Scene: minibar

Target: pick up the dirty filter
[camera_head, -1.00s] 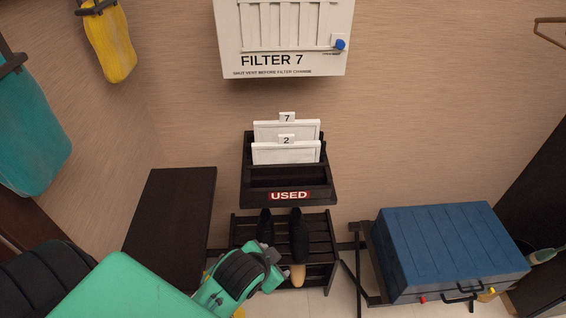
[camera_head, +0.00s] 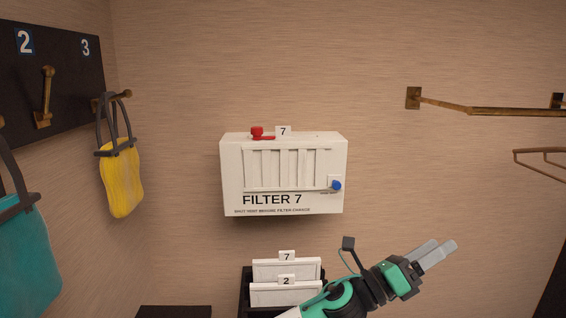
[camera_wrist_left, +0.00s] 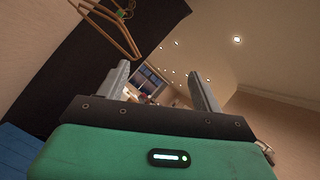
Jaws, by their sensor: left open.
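A white wall box marked FILTER 7 (camera_head: 284,175) hangs at the centre of the head view. A tag "7" (camera_head: 283,131) stands up from its top edge, beside a red knob (camera_head: 257,132). A blue knob (camera_head: 336,185) is at its lower right. Two white filter panels, tagged 7 (camera_head: 286,269) and 2 (camera_head: 285,294), stand in a dark rack below. I cannot tell from their surfaces whether any filter is dirty. My left gripper (camera_head: 442,251) is open and empty, right of and below the box, apart from it. It also shows in the left wrist view (camera_wrist_left: 162,80). My right gripper is out of view.
A brass rail (camera_head: 480,108) and a hanger (camera_head: 540,165) are on the wall at right. A yellow bag (camera_head: 121,178) and a teal bag (camera_head: 25,255) hang at left. The wall around the box is clear.

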